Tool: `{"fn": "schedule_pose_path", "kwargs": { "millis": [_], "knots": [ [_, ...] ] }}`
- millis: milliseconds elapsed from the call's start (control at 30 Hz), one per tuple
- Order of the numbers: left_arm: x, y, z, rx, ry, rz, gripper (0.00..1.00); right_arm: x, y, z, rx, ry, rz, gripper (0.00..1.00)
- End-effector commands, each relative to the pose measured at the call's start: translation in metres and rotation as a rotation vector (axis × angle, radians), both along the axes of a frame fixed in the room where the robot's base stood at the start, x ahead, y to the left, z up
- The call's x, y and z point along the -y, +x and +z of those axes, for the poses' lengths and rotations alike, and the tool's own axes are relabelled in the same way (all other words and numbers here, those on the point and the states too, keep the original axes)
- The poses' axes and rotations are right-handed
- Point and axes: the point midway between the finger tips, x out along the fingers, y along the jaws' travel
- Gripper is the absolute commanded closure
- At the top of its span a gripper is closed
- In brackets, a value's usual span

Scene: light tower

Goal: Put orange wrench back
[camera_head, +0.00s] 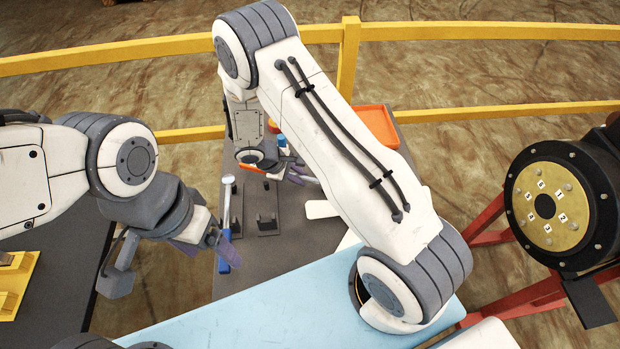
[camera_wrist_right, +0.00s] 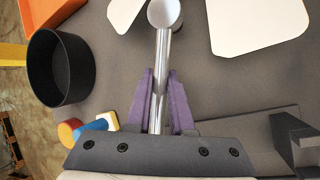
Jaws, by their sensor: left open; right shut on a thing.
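My right gripper (camera_head: 302,174) is over the grey table. It is shut on the wrench. In the right wrist view the purple fingers (camera_wrist_right: 161,105) close on the wrench's silver shaft (camera_wrist_right: 160,75), whose round head points away from the gripper. The wrench's orange part (camera_head: 250,167) shows left of the gripper in the head view; the wrist view does not show it. Dark holders (camera_head: 266,220) stand on the table below the gripper, and one shows at the lower right of the wrist view (camera_wrist_right: 295,140). My left gripper (camera_head: 208,248) is open and empty beside a blue-handled tool (camera_head: 225,215).
An orange tray (camera_head: 377,124) sits at the table's far right. A black cup (camera_wrist_right: 60,70), a blue, red and yellow item (camera_wrist_right: 95,124) and white sheets (camera_wrist_right: 255,22) are nearby. A light blue surface (camera_head: 260,310) lies in front. A numbered drum (camera_head: 545,205) stands right; yellow rails (camera_head: 480,32) run behind.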

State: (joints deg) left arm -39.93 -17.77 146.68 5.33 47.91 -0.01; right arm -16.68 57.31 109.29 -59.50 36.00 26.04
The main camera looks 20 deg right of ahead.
Motion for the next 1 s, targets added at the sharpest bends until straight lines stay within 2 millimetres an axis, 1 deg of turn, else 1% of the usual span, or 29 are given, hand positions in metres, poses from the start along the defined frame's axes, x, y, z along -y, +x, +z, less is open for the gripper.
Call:
{"fn": "schedule_pose_path", "kwargs": {
  "millis": [33,67,133,400,533,567,600,900,1000],
  "knots": [
    [0.0,0.0,-0.007,0.0,0.0,0.0,0.21,0.005,0.001,-0.009,-0.001,0.0,0.002,1.0],
    [0.0,0.0,-0.01,0.0,0.0,0.0,0.21,0.008,0.001,-0.013,-0.001,-0.001,0.003,1.0],
    [0.0,0.0,-0.013,0.0,0.0,0.0,0.21,0.011,0.002,-0.018,0.0,-0.001,0.007,1.0],
    [0.0,0.0,-0.011,0.0,0.0,0.0,0.21,0.012,0.003,-0.017,0.002,-0.001,0.009,1.0],
    [0.0,0.0,-0.016,0.0,0.0,0.0,0.21,0.012,0.003,-0.021,0.001,0.0,0.009,1.0],
    [0.0,0.0,-0.016,0.0,0.0,0.0,0.21,0.012,0.003,-0.021,0.0,0.0,0.009,0.76],
    [0.0,0.0,-0.015,0.0,0.0,0.0,0.21,0.012,0.003,-0.02,0.0,0.0,0.009,0.67],
    [0.0,0.0,-0.014,0.0,0.0,0.0,0.21,0.012,0.002,-0.019,0.0,0.0,0.009,0.67],
    [0.0,0.0,-0.009,0.0,0.0,0.0,0.21,0.012,0.003,-0.015,0.0,0.0,0.009,0.67]
  ]
}}
